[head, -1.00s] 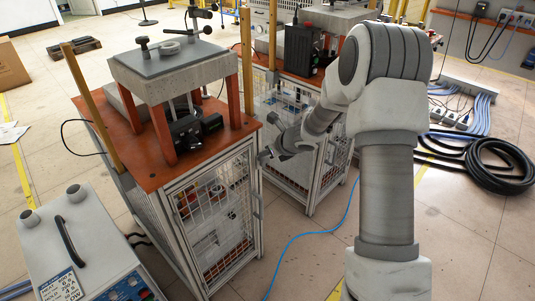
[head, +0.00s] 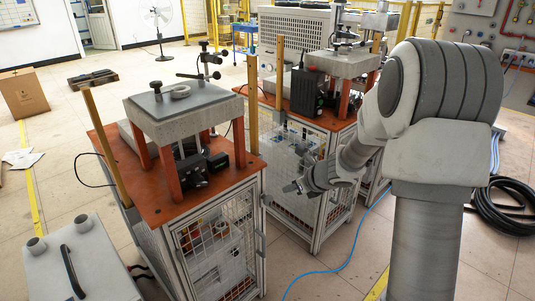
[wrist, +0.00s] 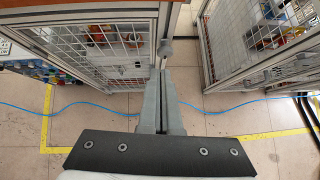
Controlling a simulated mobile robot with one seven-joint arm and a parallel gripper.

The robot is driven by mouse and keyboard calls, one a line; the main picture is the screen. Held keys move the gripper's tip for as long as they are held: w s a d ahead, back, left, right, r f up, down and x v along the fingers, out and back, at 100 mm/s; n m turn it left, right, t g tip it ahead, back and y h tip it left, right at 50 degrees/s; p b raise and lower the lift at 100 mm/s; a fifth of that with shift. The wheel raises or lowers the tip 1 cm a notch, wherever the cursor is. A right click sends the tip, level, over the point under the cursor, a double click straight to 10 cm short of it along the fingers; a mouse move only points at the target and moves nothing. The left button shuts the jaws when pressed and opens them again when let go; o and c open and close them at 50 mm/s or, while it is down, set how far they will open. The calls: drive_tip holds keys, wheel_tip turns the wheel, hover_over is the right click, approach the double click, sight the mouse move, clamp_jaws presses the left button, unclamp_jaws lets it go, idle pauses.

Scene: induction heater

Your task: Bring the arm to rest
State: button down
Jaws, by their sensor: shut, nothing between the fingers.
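My gripper (head: 290,187) hangs in front of the gap between the two wire-mesh cabinets in the head view. In the wrist view my gripper (wrist: 164,75) points forward with its two grey fingers together and nothing between them. My arm rises at the right of the head view and bends down toward the cabinets. The near cabinet (head: 215,241) has an orange top with a grey heater stand (head: 185,110) on it.
The second cabinet (head: 300,205) stands behind to the right. A grey box with a handle (head: 75,262) is at the lower left. A blue cable (head: 350,256) crosses the floor, and a coiled black hose (head: 503,205) lies at the right. Open floor (head: 60,190) shows on the left.

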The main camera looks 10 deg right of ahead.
drive_tip(key=s+d+r+m+t+h, duration=0.1)
drive_tip(key=s+d+r+m+h, duration=0.25)
drive_tip(key=r+m, duration=0.6)
drive_tip(key=s+d+r+m+t+h, duration=0.1)
drive_tip(key=s+d+r+m+h, duration=0.3)
drive_tip(key=r+m, duration=0.55)
drive_tip(key=s+a+f+m+g+y, duration=0.15)
drive_tip(key=s+a+m, duration=0.35)
drive_tip(key=s+m, duration=0.65)
drive_tip(key=s+a+m+g+y, duration=0.1)
drive_tip(key=s+a+m+g, duration=0.25)
drive_tip(key=s+m, duration=0.85)
wheel_tip(320, 180, up, 13)
drive_tip(key=s+p, duration=0.1)
drive_tip(key=p, duration=1.2)
drive_tip(key=shift+a+f+n+t+y, duration=0.15)
drive_tip(key=shift+a+n+t+y, duration=0.15)
drive_tip(key=shift+a+n+t, duration=0.1)
drive_tip(key=shift+s, duration=0.1)
